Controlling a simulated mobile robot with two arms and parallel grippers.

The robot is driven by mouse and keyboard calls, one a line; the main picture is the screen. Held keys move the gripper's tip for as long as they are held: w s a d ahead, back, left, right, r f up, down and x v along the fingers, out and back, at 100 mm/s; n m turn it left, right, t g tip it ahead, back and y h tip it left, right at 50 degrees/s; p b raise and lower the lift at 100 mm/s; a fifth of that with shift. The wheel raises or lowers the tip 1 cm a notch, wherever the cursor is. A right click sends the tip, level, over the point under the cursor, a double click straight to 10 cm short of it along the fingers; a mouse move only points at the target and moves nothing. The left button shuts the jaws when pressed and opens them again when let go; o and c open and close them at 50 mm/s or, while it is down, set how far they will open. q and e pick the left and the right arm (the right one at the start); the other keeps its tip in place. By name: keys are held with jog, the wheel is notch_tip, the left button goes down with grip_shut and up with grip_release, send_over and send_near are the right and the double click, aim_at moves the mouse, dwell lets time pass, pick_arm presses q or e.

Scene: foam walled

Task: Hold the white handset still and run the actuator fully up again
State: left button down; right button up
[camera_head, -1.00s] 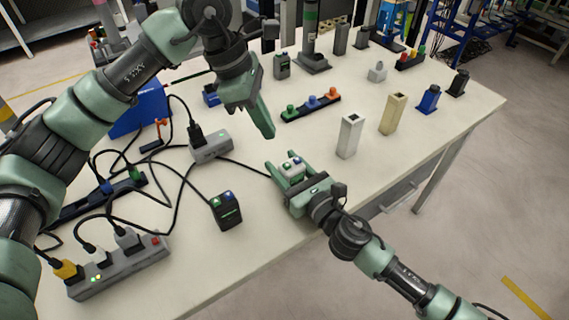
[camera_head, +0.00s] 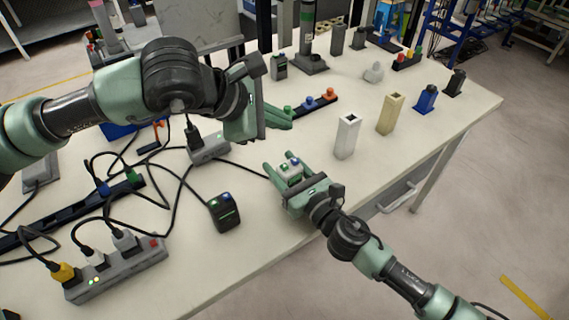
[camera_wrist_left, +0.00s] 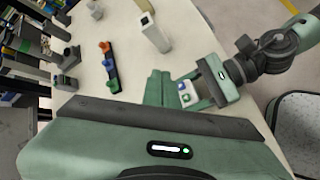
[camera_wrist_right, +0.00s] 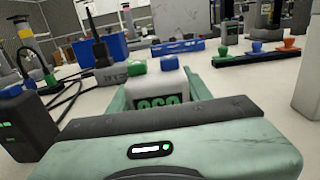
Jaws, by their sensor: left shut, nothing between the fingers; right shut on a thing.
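The white handset (camera_head: 291,168), with one green and one blue button on top, stands on the table, its cable running left to a grey box (camera_head: 209,149). My right gripper (camera_head: 280,172) is shut on it from the front. The right wrist view shows the handset (camera_wrist_right: 155,86) between the fingers, green digits partly hidden on its face. My left gripper (camera_head: 284,119) is shut and empty, beyond the handset and apart from it; its closed fingers (camera_wrist_left: 158,88) show beside the handset in the left wrist view. A dark upright column (camera_head: 308,28) at the back may be the actuator; I cannot tell its extension.
A black box with two buttons (camera_head: 225,213) stands left of the handset. A grey power strip (camera_head: 120,270) and loose cables fill the left. A rail with coloured knobs (camera_head: 318,105) lies close to my left fingers. White (camera_head: 346,137) and cream (camera_head: 391,114) blocks stand right.

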aim_at(285, 167)
pick_arm(q)
jog(key=shift+f, duration=0.1)
jog(key=shift+f, duration=4.3)
jog(key=shift+f, duration=0.1)
jog(key=shift+f, duration=0.3)
jog(key=shift+f, duration=0.55)
dwell(0.9)
dwell(1.4)
jog(key=shift+r, duration=0.95)
